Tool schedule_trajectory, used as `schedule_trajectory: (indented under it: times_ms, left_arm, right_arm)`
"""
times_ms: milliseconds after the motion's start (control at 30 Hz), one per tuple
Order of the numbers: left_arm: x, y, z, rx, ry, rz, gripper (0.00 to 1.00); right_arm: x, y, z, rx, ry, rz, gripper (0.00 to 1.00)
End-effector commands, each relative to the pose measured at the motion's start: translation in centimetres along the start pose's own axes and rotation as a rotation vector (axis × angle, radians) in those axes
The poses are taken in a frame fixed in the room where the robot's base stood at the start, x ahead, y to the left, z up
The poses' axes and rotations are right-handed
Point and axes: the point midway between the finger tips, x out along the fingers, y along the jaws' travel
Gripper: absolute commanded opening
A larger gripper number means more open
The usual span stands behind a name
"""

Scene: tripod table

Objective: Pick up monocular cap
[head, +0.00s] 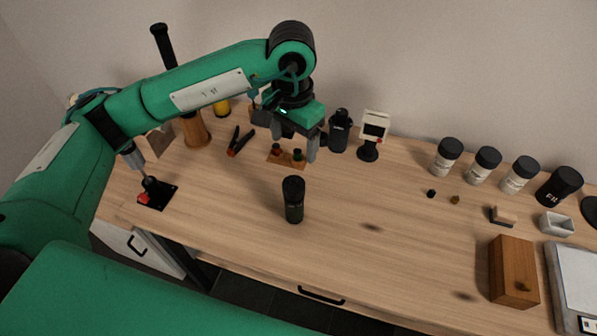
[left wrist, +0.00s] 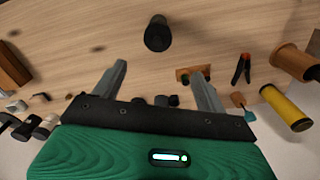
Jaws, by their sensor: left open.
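A dark green cylinder with a black top (head: 293,201) stands upright near the middle of the table; it looks like the monocular, and its black upper end (head: 292,184) may be the cap. In the left wrist view the cylinder (left wrist: 158,34) lies beyond the fingertips, roughly between their lines. My left gripper (head: 295,146) is open and empty, pointing down above the back of the table, behind the cylinder and apart from it. It also shows in the left wrist view (left wrist: 160,72). My right gripper is not in view.
A small wooden block with knobs (head: 287,155) lies below the left gripper. Red-black pliers (head: 239,141), a black bottle (head: 339,131) and a small white display (head: 375,127) stand nearby. Several jars (head: 447,157) and a wooden box (head: 513,272) are to the right. The table around the cylinder is clear.

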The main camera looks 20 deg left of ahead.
Motion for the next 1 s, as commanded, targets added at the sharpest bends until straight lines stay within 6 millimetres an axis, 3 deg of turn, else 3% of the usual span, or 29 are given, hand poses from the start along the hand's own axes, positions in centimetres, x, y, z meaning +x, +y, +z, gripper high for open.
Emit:
schedule_trajectory:
  times_ms: [367, 700, 1000]
  left_arm:
    - [6.5, 0.1, 0.1, 0.0, -0.004, 0.002, 0.74]
    - [9.0, 0.2, 0.3, 0.0, -0.004, 0.002, 0.74]
    - [12.6, 0.4, 0.5, -0.001, -0.003, 0.002, 0.74]
  right_arm:
    - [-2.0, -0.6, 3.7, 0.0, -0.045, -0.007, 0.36]
    - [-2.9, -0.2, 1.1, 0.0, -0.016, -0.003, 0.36]
    - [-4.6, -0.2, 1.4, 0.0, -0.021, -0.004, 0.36]
